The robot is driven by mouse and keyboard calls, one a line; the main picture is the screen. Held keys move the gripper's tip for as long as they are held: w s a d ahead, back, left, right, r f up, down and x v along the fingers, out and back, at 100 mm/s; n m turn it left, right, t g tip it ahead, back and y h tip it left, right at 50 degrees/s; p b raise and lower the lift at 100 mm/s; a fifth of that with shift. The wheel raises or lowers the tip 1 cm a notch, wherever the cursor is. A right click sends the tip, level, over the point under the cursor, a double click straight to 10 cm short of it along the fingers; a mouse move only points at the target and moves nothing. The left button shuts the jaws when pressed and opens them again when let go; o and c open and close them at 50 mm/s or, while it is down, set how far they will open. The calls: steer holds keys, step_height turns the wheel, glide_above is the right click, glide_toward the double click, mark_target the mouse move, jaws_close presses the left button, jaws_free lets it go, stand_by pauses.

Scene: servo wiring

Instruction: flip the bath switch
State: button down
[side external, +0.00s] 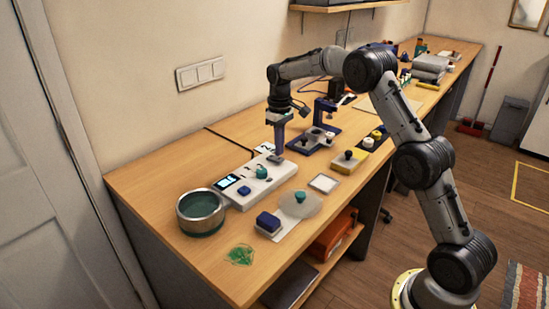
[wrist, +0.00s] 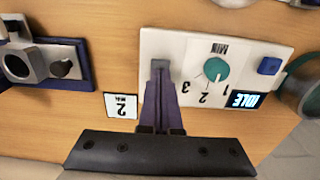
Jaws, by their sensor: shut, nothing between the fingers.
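A white control box (side external: 262,186) lies on the bench and also shows in the wrist view (wrist: 210,48). My gripper (side external: 278,155) points down over the box's far end. In the wrist view its shut fingertips (wrist: 160,68) are at the end beside the 3 mark, with nothing held. Any switch there is hidden by the fingers. I cannot tell whether they touch the box. A metal bath pot (side external: 201,208) stands beside the box's near end.
A card (wrist: 121,105) reading 2 min lies beside the box. A blue stand (side external: 318,130) is behind it. The bench's near left corner is mostly clear.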

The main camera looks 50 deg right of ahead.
mark_target(279, 159)
steer(key=shift+f, duration=0.95)
stand_by(0.6)
steer(key=shift+r, duration=3.55)
